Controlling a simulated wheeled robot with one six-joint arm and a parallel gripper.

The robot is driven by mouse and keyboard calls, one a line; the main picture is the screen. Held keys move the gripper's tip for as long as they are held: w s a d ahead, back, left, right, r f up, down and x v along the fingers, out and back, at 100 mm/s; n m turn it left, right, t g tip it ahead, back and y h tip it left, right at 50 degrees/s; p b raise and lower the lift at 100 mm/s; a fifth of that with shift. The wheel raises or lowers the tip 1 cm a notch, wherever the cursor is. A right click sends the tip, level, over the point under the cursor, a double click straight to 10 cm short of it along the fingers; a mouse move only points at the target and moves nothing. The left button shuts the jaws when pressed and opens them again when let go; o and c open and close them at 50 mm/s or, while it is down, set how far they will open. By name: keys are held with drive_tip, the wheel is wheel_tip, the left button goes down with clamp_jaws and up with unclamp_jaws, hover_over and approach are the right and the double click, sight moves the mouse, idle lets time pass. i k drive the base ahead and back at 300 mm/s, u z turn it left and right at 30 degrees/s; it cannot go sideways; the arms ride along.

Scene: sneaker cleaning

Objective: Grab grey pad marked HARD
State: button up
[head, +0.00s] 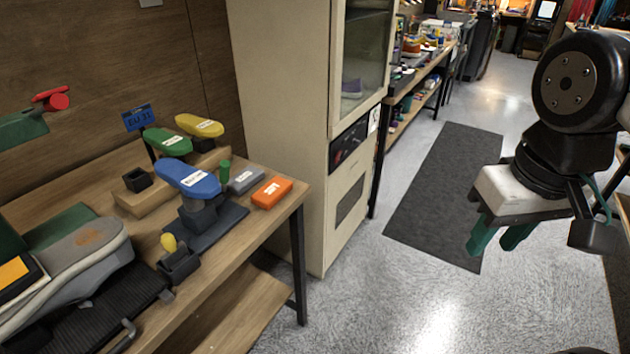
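A small grey pad (244,181) with a white label lies on the wooden table, near the far edge by the cabinet. Its lettering is too small to read. An orange pad (271,194), also labelled, lies just right of it, and a blue labelled shoe-shaped piece (187,178) on a dark stand is to its left. My gripper (499,238) has green fingers, spread apart with nothing between them. It hangs over the floor at the right, well away from the table and the grey pad.
A tall beige cabinet (285,120) stands right behind the table (240,290). A grey sneaker (75,265) fills the near left. The floor between table and gripper is clear, with a dark mat (445,190).

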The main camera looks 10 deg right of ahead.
sight(238, 185)
drive_tip(key=z, duration=0.65)
drive_tip(key=k, duration=0.9)
drive_tip(key=z, duration=0.65)
drive_tip(key=i, duration=1.4)
drive_tip(key=u, duration=0.75)
drive_tip(key=i, duration=0.95)
drive_tip(key=u, duration=1.55)
drive_tip(key=i, duration=0.65)
drive_tip(key=u, duration=0.7)
